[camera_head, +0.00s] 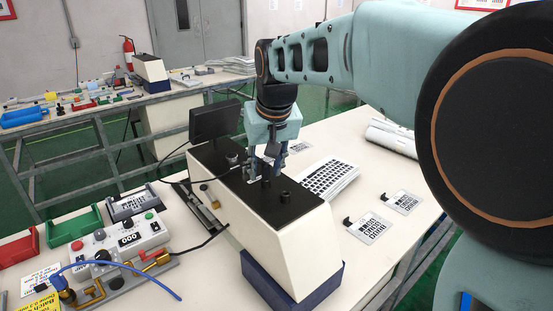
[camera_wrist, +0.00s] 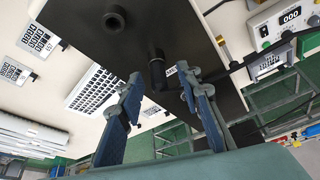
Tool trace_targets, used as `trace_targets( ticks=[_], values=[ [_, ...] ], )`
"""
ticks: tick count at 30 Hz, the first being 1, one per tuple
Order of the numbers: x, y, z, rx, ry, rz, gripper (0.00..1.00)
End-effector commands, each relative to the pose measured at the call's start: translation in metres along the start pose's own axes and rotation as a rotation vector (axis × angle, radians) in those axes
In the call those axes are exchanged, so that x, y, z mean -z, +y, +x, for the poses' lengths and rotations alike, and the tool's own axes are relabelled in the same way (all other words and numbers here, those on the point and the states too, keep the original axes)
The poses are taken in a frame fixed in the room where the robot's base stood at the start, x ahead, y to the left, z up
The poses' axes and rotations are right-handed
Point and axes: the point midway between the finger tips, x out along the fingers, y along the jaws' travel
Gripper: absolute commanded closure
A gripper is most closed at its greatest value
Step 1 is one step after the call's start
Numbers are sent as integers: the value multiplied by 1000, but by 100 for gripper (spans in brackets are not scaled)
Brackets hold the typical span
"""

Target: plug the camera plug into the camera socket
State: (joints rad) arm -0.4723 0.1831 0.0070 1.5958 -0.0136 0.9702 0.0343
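My gripper (camera_head: 262,165) is low over the black top of the cream machine (camera_head: 285,240). In the wrist view its two blue fingers (camera_wrist: 160,88) are apart, with nothing seen clamped between them. A black upright cylinder (camera_wrist: 157,72) stands on the black top just beyond the gap, beside a small white label (camera_wrist: 172,70), partly readable. A black cable (camera_wrist: 245,62) runs in from the right to a dark end close by the right finger; this may be the camera plug, but I cannot tell whether it touches the finger. The camera socket is not clearly identifiable.
Another black post (camera_head: 284,197) stands on the machine top. A dark monitor (camera_head: 215,121) is behind it. A keyboard (camera_head: 330,178) and printed cards (camera_head: 368,227) lie to the right. A control box (camera_head: 122,240) and coloured bins (camera_head: 74,226) stand left. Table space on the right is mostly free.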

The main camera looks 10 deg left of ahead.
Motion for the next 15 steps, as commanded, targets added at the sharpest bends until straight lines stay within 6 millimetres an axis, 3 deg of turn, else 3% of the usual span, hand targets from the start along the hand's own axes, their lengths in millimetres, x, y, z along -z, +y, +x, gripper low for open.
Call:
trace_targets(
  ticks=[5, 15],
  values=[
    [1, 0, -9, 0, 2, 0, 68],
    [1, 0, -76, 0, 5, 0, 68]
  ],
)
